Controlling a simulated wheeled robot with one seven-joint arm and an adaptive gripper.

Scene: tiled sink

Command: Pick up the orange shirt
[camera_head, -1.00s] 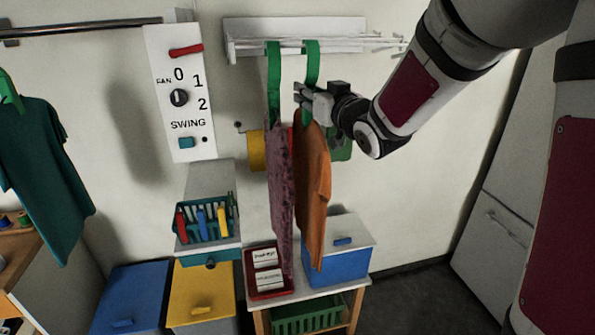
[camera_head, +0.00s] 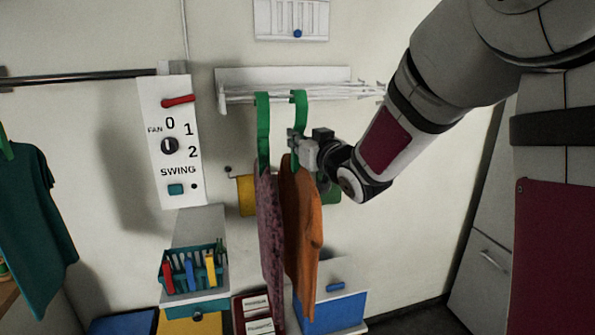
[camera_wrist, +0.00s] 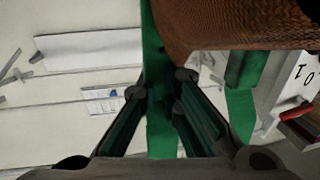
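The orange shirt (camera_head: 303,230) hangs from a green hanger (camera_head: 299,110) hooked on the wall rack, to the right of a purple patterned shirt (camera_head: 270,245). My gripper (camera_head: 297,144) is at the hanger's stem, just above the shirt's collar. In the wrist view, the fingertips of my gripper (camera_wrist: 161,85) close on both sides of the green hanger stem (camera_wrist: 160,125) and appear to touch its edges. The orange shirt also shows at the top of the wrist view (camera_wrist: 240,25). The hanger's lower part is hidden in the shirt.
The white wall rack (camera_head: 290,77) has prongs free at the right. The purple shirt's green hanger (camera_head: 263,125) is close on the left. A switch panel (camera_head: 172,140), a teal basket (camera_head: 190,272) and a blue box (camera_head: 335,310) stand around. A teal shirt (camera_head: 32,225) hangs far left.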

